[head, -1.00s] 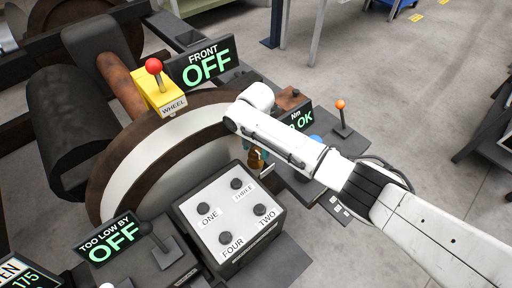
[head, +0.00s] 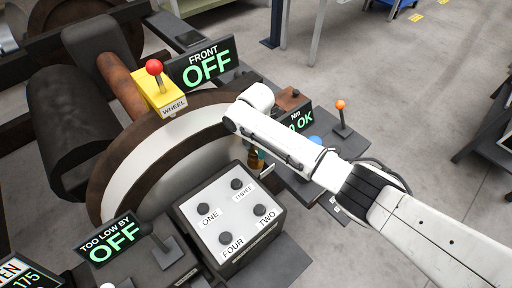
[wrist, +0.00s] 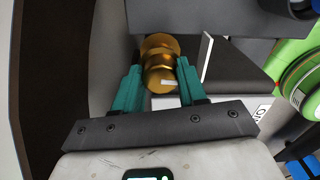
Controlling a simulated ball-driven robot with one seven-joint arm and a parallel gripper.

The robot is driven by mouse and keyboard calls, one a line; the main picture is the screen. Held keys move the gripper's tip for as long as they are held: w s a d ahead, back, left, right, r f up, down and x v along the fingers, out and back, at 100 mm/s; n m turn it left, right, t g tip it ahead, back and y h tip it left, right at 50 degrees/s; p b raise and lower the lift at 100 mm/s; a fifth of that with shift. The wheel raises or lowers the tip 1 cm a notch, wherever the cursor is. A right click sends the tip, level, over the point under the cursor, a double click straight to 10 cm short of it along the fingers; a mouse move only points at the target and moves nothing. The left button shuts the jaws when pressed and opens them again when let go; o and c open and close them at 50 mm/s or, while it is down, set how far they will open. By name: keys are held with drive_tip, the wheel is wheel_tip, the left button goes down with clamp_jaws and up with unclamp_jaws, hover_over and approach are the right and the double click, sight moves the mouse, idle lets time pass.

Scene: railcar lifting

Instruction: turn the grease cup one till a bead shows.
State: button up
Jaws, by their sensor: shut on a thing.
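A brass, round-stepped grease cup (wrist: 159,57) stands between the two teal fingers of my gripper (wrist: 159,72) in the wrist view. My gripper is shut on its sides. A small pale mark shows on the cup's near part; I cannot tell whether it is a label or a glint. I see no clear grease bead. The cup's far end meets a dark block. In the head view, the gripper and cup are mostly hidden behind my white arm, beside the large wheel (head: 152,163). I cannot read a number on the cup.
A box with knobs labelled ONE to FOUR (head: 222,218) stands just in front. A yellow WHEEL box (head: 158,92) with a red-knobbed lever sits above the wheel. Displays read FRONT OFF (head: 203,64) and TOO LOW BY OFF (head: 108,238). An orange-knobbed lever (head: 342,117) is at right.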

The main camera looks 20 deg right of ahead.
sight(256, 151)
drive_tip(key=m+p, duration=0.1)
drive_tip(key=m, duration=0.4)
drive_tip(key=shift+s+r+m+p, duration=0.1)
drive_tip(key=shift+m+p, duration=0.3)
drive_tip(key=m+p, duration=0.1)
drive_tip(key=m, duration=0.5)
drive_tip(key=m+p, duration=0.1)
drive_tip(key=m, duration=0.5)
drive_tip(key=shift+s+a+m, duration=0.1)
drive_tip(key=shift+m, duration=0.3)
drive_tip(key=m, duration=0.5)
drive_tip(key=o, duration=1.1)
drive_tip(key=shift+c, duration=0.2)
wheel_tip(256, 151, up, 11)
drive_tip(key=shift+p, duration=0.4)
